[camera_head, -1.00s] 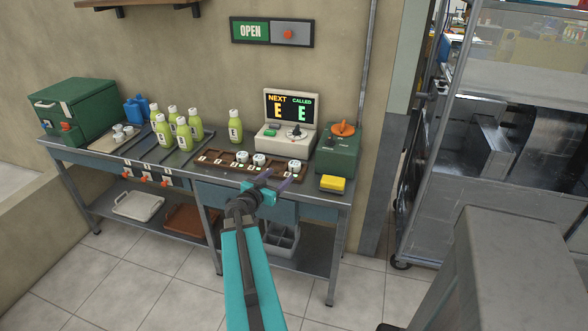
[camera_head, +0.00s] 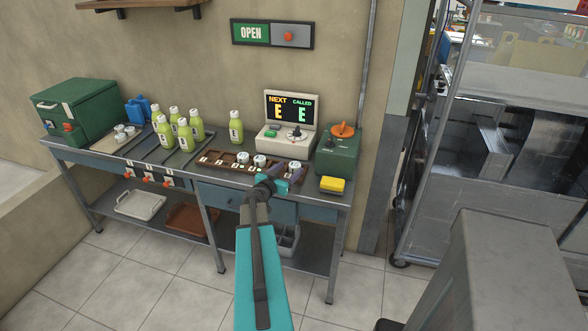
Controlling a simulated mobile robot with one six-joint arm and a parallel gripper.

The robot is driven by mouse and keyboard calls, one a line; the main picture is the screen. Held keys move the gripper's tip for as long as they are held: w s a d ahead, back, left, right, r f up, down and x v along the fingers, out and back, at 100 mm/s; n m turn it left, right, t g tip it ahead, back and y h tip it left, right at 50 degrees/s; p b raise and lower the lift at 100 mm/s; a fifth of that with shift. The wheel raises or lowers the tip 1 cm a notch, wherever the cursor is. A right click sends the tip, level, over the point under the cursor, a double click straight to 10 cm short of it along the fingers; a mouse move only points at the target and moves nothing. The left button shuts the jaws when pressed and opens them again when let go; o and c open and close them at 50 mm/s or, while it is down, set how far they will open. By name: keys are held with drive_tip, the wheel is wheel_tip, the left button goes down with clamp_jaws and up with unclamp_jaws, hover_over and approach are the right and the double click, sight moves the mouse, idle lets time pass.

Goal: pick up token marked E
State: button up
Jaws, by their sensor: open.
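A brown token rack (camera_head: 222,163) lies along the front of the metal table. White round tokens stand in it: one at the left (camera_head: 242,157), one in the middle (camera_head: 260,160) and one at the right (camera_head: 295,165). Their letters are too small to read, so I cannot tell which is marked E. The fingers hide some of the rack there. The screen (camera_head: 290,107) shows E under both NEXT and CALLED.
A green machine with an orange knob (camera_head: 338,150) and a yellow block (camera_head: 332,184) stand to the right. Several green bottles (camera_head: 196,128) stand behind and left of the rack. A green box (camera_head: 82,110) is at the far left.

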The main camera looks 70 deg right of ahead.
sight(294, 165)
drive_tip(key=shift+d, duration=0.1)
idle(0.3)
drive_tip(key=shift+p+x, duration=1.1)
drive_tip(key=shift+x, duration=0.3)
drive_tip(key=shift+p+x, duration=0.55)
drive_tip(key=shift+x, duration=0.65)
drive_tip(key=shift+s, duration=0.1)
drive_tip(key=shift+c, duration=0.4)
drive_tip(key=c, duration=1)
